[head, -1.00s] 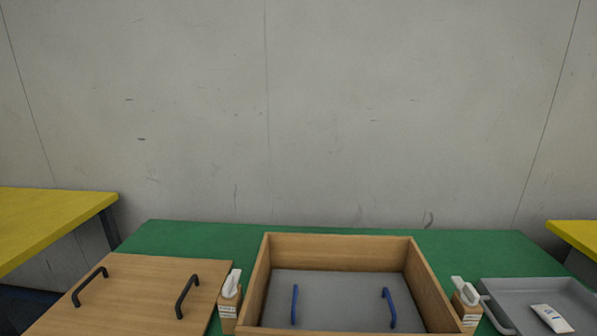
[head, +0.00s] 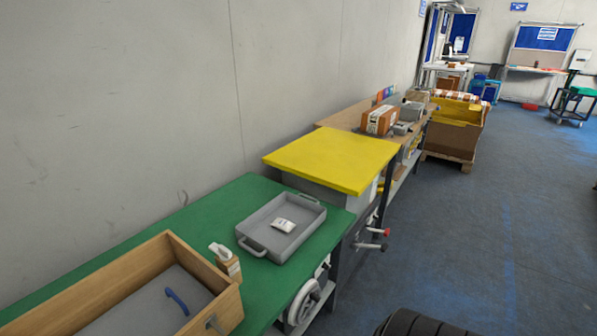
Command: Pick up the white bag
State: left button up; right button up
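The white bag (head: 284,225), a small white packet with faint printing, lies flat in a shallow grey tray (head: 258,234) with handles. The tray stands on the right part of the green table (head: 205,212). Nothing covers the bag. Neither of my grippers shows in the head view, so I cannot see where they are relative to the bag.
Left of the tray, a white scanner (head: 220,251) sits in a small wooden holder (head: 229,268). An open wooden box (head: 224,311) with a blue handle (head: 177,300) is at the lower left. A yellow table (head: 335,158) adjoins beyond the tray. Open floor (head: 480,250) lies to the right.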

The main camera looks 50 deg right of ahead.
aim_at(284, 225)
jog(key=z, duration=1.5)
jog(key=i+l+u, duration=0.1)
jog(key=l, duration=0.25)
jog(key=i+l+u, duration=0.15)
jog(key=l, duration=0.25)
jog(key=i+l+u, duration=0.1)
jog(key=i+l, duration=0.15)
jog(key=i+l+u, duration=0.1)
jog(key=l, duration=0.4)
jog(key=i+l+u, duration=0.1)
jog(key=l, duration=0.3)
jog(key=i+l+u, duration=0.15)
jog(key=l, duration=0.3)
